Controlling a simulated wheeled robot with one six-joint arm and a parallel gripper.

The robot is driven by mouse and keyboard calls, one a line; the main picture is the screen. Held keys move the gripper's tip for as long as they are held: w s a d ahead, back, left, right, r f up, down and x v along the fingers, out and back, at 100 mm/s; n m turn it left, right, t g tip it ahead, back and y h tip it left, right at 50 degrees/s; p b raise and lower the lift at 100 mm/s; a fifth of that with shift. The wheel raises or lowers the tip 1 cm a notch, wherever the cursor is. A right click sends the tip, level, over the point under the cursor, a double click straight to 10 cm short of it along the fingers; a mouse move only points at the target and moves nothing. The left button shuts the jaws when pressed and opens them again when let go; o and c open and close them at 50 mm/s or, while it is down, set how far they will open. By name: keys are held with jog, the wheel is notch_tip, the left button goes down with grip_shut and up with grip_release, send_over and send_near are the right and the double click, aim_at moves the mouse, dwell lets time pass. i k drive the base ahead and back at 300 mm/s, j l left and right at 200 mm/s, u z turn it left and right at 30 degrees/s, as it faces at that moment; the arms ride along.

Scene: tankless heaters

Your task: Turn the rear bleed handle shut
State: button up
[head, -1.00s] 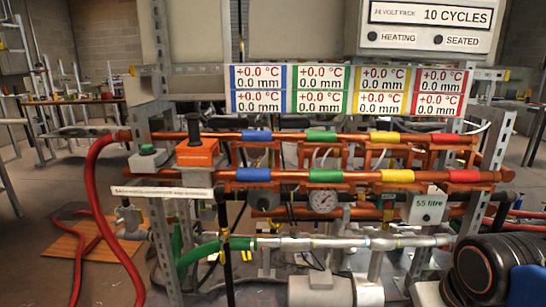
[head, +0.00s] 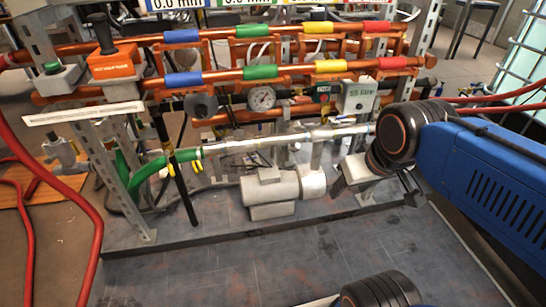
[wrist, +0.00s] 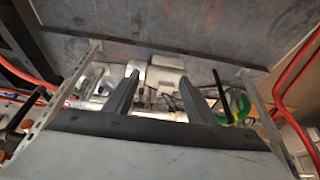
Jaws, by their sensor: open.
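I cannot pick out the rear bleed handle for certain. Small yellow levers (head: 172,164) show beside the end of a green hose (head: 147,170), where it joins a silver pipe (head: 270,143) low on the rack. My gripper (head: 388,198) is at the right of the head view, in front of the rack's right post and right of the grey pump. In the wrist view my gripper (wrist: 160,77) has its two dark fingers apart with nothing held between them. The green hose (wrist: 238,110) shows right of the fingers there, with the pump beyond them.
A grey pump (head: 272,190) stands on the dark base tray (head: 260,245). Copper pipes with coloured bands (head: 258,72) and a dial gauge (head: 262,98) lie above. A red hose (head: 85,235) loops at left. The front tray is bare.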

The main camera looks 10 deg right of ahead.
aim_at(300, 98)
jog(key=l, duration=1.75)
